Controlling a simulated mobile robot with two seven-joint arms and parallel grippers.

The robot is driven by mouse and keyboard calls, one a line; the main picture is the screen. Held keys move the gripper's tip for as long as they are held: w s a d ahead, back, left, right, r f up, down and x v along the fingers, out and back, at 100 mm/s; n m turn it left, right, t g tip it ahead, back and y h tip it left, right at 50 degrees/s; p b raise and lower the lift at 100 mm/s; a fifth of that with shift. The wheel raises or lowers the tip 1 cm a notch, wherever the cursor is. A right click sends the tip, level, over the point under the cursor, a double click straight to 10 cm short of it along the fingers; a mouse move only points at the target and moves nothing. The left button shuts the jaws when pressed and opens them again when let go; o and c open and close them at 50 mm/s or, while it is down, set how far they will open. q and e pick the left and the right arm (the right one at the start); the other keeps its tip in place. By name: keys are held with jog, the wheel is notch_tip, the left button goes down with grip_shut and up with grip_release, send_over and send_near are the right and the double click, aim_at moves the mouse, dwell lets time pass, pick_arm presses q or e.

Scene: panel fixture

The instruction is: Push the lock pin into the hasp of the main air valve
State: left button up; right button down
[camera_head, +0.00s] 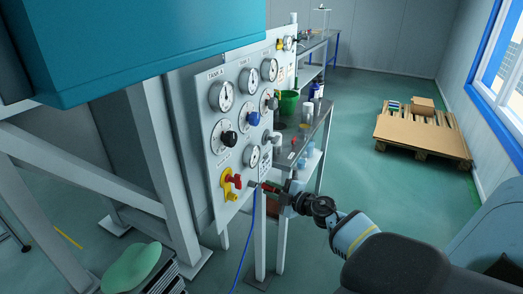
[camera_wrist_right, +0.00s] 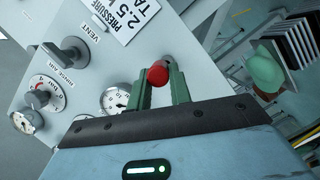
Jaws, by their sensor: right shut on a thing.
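The main air valve (camera_head: 228,192) is a yellow body with a red handle (camera_head: 234,181), low on the panel in the head view. My right gripper (camera_head: 272,187) is just right of it, close to the panel. It is shut on the lock pin (camera_head: 266,187), which shows red there. In the right wrist view the pin's round red knob (camera_wrist_right: 157,74) sits between the green fingers of my right gripper (camera_wrist_right: 160,90). The pin's far end and the hasp opening are too small or hidden to tell whether they touch. My left gripper is not in view.
The grey panel (camera_head: 203,120) carries several gauges and knobs. A blue hose (camera_head: 247,235) hangs below the gripper. Behind it stands a bench (camera_head: 308,135) with a green bucket (camera_head: 288,102) and bottles. A pallet (camera_head: 423,135) lies at the far right. The floor between is clear.

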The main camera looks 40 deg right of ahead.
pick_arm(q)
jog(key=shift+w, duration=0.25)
pick_arm(e)
jog(key=shift+s+f, duration=0.25)
jog(key=shift+s, duration=0.05)
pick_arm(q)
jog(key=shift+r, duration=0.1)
pick_arm(e)
jog(key=shift+s+d, duration=0.1)
jog(key=shift+s, duration=0.15)
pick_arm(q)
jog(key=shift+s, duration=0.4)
pick_arm(e)
jog(key=shift+s, duration=0.2)
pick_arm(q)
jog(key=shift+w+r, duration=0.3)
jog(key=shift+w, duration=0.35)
pick_arm(e)
jog(key=shift+s+d, duration=0.3)
jog(key=shift+s, duration=0.4)
jog(key=shift+s+d, duration=0.35)
jog(key=shift+s, duration=0.4)
jog(key=shift+s+d, duration=0.3)
jog(key=shift+s, duration=0.4)
